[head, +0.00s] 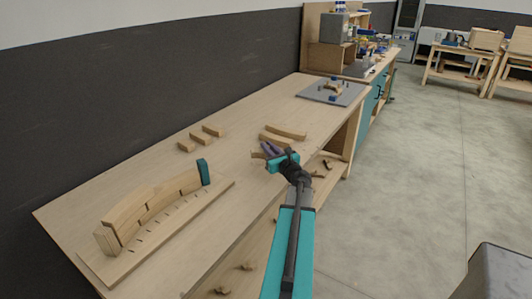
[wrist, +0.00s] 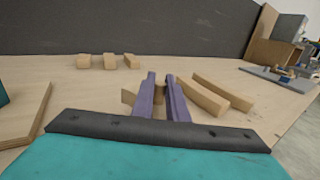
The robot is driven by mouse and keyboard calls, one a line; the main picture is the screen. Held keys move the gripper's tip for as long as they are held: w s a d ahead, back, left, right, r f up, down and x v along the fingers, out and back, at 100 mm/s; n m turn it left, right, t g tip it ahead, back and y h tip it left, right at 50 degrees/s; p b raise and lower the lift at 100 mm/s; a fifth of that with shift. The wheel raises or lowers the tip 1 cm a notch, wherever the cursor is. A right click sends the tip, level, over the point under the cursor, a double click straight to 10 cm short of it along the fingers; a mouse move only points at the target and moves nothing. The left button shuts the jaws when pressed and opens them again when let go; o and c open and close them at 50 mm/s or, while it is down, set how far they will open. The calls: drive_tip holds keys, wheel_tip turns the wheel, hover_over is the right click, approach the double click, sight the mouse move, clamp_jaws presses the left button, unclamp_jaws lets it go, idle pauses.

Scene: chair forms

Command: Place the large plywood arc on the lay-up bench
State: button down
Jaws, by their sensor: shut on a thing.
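My gripper (head: 270,149) has purple fingers and is low over the near part of the long wooden bench (head: 165,160). In the wrist view its fingers (wrist: 160,80) are closed on a light plywood piece (wrist: 128,97), which shows to the left of and between them. In the head view the piece (head: 257,155) shows just left of the fingers. Most of it is hidden, so I cannot tell its full size or whether it touches the bench. Two curved plywood arcs (head: 286,131) lie side by side just beyond; they are right of the fingers in the wrist view (wrist: 200,96).
A curved wooden form (head: 150,208) with a teal end block (head: 203,172) stands on a base board at the near left. Several small wooden blocks (head: 200,138) lie near the wall. A grey plate (head: 318,92) with parts is at the far end. Bare bench lies between.

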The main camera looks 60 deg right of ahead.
drive_tip(key=shift+w, duration=0.1)
drive_tip(key=shift+w, duration=0.2)
drive_tip(key=shift+w+d+f+p, duration=0.1)
drive_tip(key=shift+w+f+p, duration=0.15)
drive_tip(key=shift+f, duration=0.4)
drive_tip(key=shift+w+f+p, duration=0.15)
drive_tip(key=shift+f+p, duration=0.1)
drive_tip(key=shift+f, duration=0.9)
drive_tip(key=shift+f, duration=0.15)
drive_tip(key=c, duration=1.7)
unclamp_jaws()
drive_tip(key=shift+c, duration=0.2)
drive_tip(key=shift+r, duration=0.2)
